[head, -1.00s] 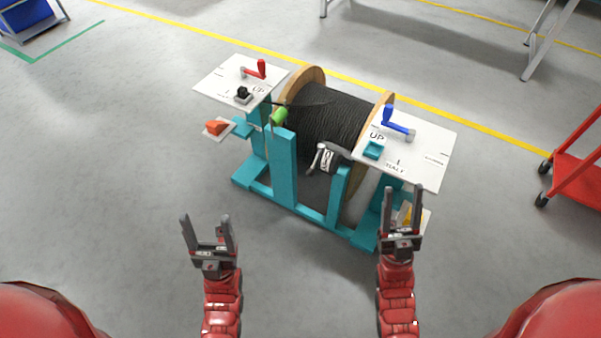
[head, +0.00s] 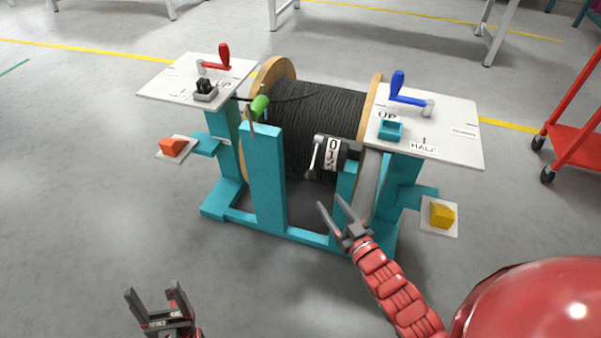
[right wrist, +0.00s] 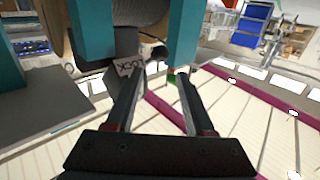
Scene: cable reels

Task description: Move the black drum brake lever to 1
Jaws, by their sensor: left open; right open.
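A black housing (head: 349,152) with a white dial (head: 332,153) marked 0, 1 and 2 sits at the front of the black cable drum (head: 320,110). A grey lever (head: 312,158) stands at its left side; I cannot tell which number it is set to. A green-handled lever (head: 260,107) is left of the drum. My right gripper (head: 331,202) is open and empty, below the dial and apart from it; its spread fingers show in the right wrist view (right wrist: 160,74). My left gripper (head: 153,287) is open and empty, low at the left over bare floor.
A teal frame (head: 265,190) carries the drum. The left panel (head: 160,85) has a red crank (head: 223,55); the right panel (head: 460,135) has a blue crank (head: 398,85). Orange (head: 172,147) and yellow (head: 442,213) blocks sit on side plates. A red cart (head: 575,150) stands right.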

